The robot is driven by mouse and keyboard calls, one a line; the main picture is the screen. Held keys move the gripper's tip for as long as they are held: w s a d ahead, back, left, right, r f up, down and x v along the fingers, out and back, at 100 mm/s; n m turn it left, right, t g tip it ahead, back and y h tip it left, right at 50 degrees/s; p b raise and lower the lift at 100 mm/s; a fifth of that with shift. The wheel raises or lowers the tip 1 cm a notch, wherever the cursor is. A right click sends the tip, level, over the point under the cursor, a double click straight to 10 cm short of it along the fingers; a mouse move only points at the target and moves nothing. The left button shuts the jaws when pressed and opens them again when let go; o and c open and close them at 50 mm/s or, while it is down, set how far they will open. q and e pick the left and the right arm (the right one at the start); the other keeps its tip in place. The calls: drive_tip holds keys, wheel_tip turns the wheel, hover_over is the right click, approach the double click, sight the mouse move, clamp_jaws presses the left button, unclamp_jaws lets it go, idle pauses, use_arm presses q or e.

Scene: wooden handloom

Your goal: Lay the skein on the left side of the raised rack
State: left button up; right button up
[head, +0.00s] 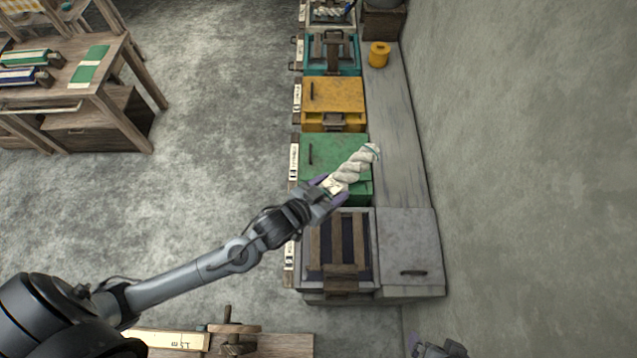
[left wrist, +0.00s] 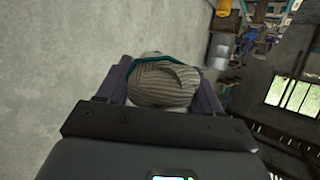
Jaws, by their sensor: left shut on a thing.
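The skein (head: 357,166) is a twisted off-white hank. My left gripper (head: 332,189) is shut on its lower end and holds it tilted over the green box, with its free end toward the upper right. In the left wrist view the skein (left wrist: 163,82) fills the space between the purple fingers, with a dark green tie across it. A slatted wooden rack (head: 337,240) stands over the grey box, just below the gripper in the head view. Its slats look empty. Part of my right gripper (head: 437,346) shows at the bottom edge; its fingers are not clear.
The green box (head: 320,150), yellow box (head: 333,95) and teal box (head: 345,67) stand in a row. A second wooden rack (head: 332,46) is on the teal box. A grey bench with a yellow pot (head: 379,54) runs along the wall. Open floor lies left.

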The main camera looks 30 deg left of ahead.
use_arm(q)
drive_tip(key=s+d+f+m+g+h+b, duration=0.15)
drive_tip(key=f+m+h+b, duration=0.25)
drive_tip(key=f+b, duration=0.5)
drive_tip(key=d+f+m+g+h+b, duration=0.25)
drive_tip(key=f+m+h+b, duration=0.2)
drive_tip(key=f, duration=0.85)
drive_tip(key=w+a+f+g+b, duration=0.1)
drive_tip(key=w+a+f+b, duration=0.25)
drive_tip(key=f+b, duration=0.35)
drive_tip(key=w+a+f+g+b, duration=0.1)
drive_tip(key=w+a+f+b, duration=0.1)
drive_tip(key=a+f+b, duration=0.55)
wheel_tip(320, 180, down, 9)
drive_tip(key=d+b, duration=0.2)
drive_tip(key=b, duration=0.9)
drive_tip(key=shift+m, duration=0.35)
drive_tip(key=o, duration=1.2)
